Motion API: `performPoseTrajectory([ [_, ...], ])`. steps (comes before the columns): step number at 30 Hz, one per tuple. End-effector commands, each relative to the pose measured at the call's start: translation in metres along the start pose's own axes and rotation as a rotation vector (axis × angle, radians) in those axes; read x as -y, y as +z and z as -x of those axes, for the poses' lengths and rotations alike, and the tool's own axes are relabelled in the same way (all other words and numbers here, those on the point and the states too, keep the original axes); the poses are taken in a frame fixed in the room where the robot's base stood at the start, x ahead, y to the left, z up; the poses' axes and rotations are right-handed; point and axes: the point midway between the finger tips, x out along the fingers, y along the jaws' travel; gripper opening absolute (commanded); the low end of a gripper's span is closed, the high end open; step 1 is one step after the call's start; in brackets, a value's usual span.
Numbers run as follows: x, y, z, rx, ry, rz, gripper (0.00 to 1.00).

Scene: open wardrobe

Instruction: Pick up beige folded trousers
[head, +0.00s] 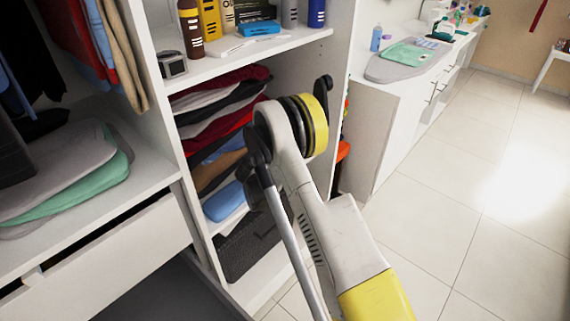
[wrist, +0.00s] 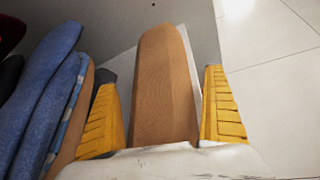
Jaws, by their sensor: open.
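A beige-tan folded garment, which looks like the trousers (wrist: 164,88), stands out lengthwise between my two yellow fingers in the wrist view. My gripper (wrist: 160,112) is open, with one finger on each side of it and some space visible to each finger. A tan folded piece (head: 222,168) also shows in the clothes stack in the head view, but I cannot tell if it is the same one. My arm hides the gripper in the head view.
Blue folded clothes (wrist: 45,95) lie just left of my left finger. In the head view, a stack with dark red clothes (head: 225,82) fills the shelf compartment, under a shelf with bottles (head: 208,18). The tiled floor (head: 470,180) on the right is clear.

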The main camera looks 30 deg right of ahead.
Motion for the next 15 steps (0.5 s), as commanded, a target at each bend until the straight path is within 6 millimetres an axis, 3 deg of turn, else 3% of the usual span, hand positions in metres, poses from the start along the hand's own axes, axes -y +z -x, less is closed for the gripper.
performPoseTrajectory([
  [6, -0.0003, 0.0011, 0.0001, 0.0, 0.0, 0.0, 0.97],
  [12, -0.0001, 0.0009, 0.0002, 0.0, -0.001, -0.001, 0.36],
  [15, -0.0001, 0.0008, 0.0002, -0.001, -0.001, -0.001, 0.35],
])
